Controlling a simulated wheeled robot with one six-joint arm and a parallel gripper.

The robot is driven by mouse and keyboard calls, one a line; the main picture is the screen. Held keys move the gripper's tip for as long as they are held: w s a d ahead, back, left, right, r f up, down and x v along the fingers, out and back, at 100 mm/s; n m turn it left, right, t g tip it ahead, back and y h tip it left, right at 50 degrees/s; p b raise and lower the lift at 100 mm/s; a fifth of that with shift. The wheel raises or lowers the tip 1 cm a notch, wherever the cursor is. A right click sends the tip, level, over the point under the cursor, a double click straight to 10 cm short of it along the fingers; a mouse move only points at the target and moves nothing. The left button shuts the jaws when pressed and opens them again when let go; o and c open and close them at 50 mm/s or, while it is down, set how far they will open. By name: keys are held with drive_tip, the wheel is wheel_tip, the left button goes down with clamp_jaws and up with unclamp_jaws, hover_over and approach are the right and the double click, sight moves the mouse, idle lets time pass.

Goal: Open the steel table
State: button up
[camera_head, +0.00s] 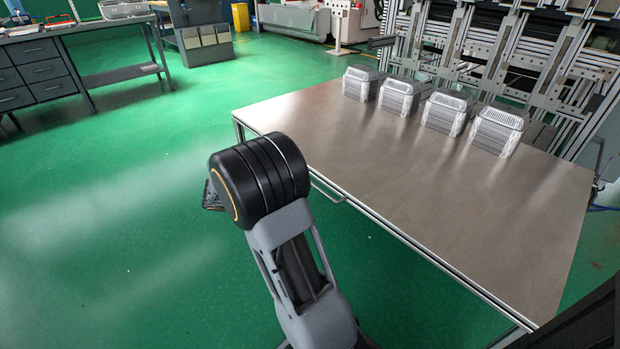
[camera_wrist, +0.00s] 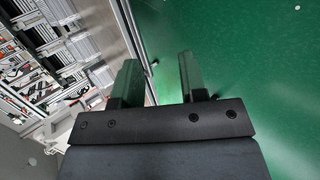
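The steel table (camera_head: 400,190) has a flat brushed top and stands at the right in the head view. A thin bar handle (camera_head: 328,192) shows on its near long side, just right of my arm. I see no open gap on that side. My gripper (camera_wrist: 159,60) shows in the wrist view with its two fingers apart and nothing between them.
Several stacks of clear and foil trays (camera_head: 399,96) stand along the table's back edge. A metal frame rack (camera_head: 500,50) rises behind them. A grey workbench (camera_head: 45,75) with drawers stands at the far left. The green floor (camera_head: 110,220) left of the table is clear.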

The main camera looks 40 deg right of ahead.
drive_tip(key=w+d+f+n+t+h+p, duration=0.1)
drive_tip(key=w+d+f+h+p, duration=0.1)
drive_tip(key=w+d+f+h, duration=0.45)
drive_tip(key=shift+t+y, duration=0.3)
drive_tip(key=shift+y, duration=0.05)
drive_tip(key=shift+w+r+b+x, duration=0.2)
drive_tip(key=shift+b+x, duration=0.3)
drive_tip(key=shift+x, duration=2)
drive_tip(key=shift+w+r+b+x, duration=0.15)
drive_tip(key=shift+b+x, duration=0.4)
drive_tip(key=shift+x, duration=1.95)
drive_tip(key=shift+w+r+b+x, duration=0.1)
drive_tip(key=shift+r+b+x, duration=0.3)
drive_tip(key=shift+x, duration=2.1)
drive_tip(key=shift+d+f, duration=0.15)
clamp_jaws()
